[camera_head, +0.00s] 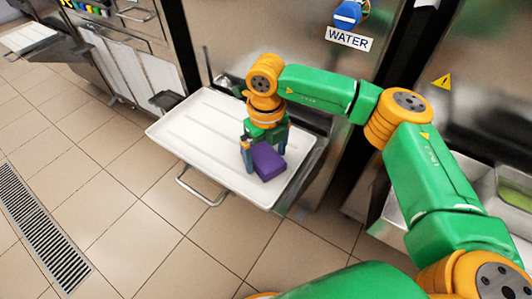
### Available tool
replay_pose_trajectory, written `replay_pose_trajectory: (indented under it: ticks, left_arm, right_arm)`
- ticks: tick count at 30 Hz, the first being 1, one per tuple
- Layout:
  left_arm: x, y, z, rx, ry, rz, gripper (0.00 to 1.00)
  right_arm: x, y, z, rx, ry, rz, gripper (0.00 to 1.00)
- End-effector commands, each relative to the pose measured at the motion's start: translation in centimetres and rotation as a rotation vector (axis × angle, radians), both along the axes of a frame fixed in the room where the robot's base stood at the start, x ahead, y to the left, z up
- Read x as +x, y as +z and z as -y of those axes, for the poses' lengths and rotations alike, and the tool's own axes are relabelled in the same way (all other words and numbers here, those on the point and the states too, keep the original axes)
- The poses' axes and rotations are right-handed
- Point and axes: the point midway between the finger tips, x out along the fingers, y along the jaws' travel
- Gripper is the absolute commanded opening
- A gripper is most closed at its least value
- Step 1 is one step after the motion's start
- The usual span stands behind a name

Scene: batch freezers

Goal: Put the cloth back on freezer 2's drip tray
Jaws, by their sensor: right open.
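A purple folded cloth (268,161) lies at the right part of a white drip tray (185,128) on the front of a steel freezer. My right gripper (253,168) points down over the tray. Its fingers are open beside the cloth, and one finger stands at the cloth's left side. The other finger is partly hidden, so I cannot tell whether it touches the cloth. My left gripper is out of view.
A blue knob (347,14) above a WATER label (349,39) is on the freezer front. A metal handle (203,192) sticks out below the tray. Another white tray (28,37) shows at the far left. A floor drain grate (40,235) lies in the clear tiled floor.

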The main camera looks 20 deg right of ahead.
Motion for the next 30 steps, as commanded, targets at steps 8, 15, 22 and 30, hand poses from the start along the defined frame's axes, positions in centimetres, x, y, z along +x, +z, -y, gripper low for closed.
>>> replay_pose_trajectory:
  ticks: [8, 15, 22, 30]
  left_arm:
    - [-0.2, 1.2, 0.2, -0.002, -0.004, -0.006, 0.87]
    - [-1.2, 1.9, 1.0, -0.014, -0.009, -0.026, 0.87]
    - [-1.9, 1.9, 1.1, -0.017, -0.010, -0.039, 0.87]
    - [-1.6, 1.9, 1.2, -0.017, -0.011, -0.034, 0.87]
  right_arm:
    - [0.1, 6.5, 0.0, 0.002, -0.001, 0.006, 1.00]
    - [0.0, 11.6, 0.0, 0.001, 0.000, 0.002, 1.00]
    - [0.0, 12.3, 0.0, -0.001, 0.001, 0.000, 1.00]
    - [0.0, 12.3, 0.0, 0.000, 0.000, 0.000, 1.00]
